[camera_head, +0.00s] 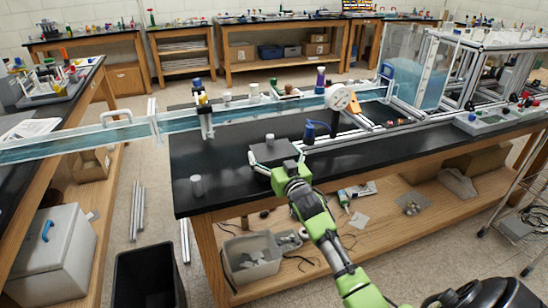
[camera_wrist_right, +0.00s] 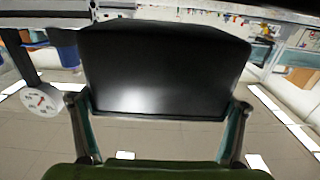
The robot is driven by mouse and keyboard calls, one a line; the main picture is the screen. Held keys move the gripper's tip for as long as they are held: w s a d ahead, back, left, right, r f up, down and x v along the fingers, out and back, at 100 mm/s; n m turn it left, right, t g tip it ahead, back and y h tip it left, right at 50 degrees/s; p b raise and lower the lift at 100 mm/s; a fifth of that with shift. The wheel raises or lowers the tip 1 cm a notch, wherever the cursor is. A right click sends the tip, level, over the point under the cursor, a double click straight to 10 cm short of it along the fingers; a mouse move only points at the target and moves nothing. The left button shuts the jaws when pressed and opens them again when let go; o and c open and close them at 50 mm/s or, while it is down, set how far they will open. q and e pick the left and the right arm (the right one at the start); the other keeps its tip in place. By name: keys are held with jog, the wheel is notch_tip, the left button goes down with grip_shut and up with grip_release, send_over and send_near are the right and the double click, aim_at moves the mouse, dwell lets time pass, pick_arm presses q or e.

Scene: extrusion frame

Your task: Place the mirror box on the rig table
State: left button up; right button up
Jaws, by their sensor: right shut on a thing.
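The mirror box (camera_head: 272,152) is a dark, flat-topped block over the middle of the black rig table (camera_head: 225,185) in the head view. My right gripper (camera_head: 287,168) has its fingers on either side of the box, coming from the front edge. In the right wrist view the box (camera_wrist_right: 165,75) fills the middle as a dark glossy face, with the right gripper's fingers (camera_wrist_right: 160,125) at its left and right sides. I cannot tell whether the box touches the table top. The left gripper is not in view.
A small grey cylinder (camera_head: 196,185) stands near the table's left front corner. A blue-handled item (camera_head: 310,132) stands right of the box. Bare table top lies left of the box.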

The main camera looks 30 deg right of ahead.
jog(key=shift+f, duration=0.85)
jog(key=shift+f, duration=0.15)
jog(key=o, duration=1.1)
jog(key=shift+s, duration=0.15)
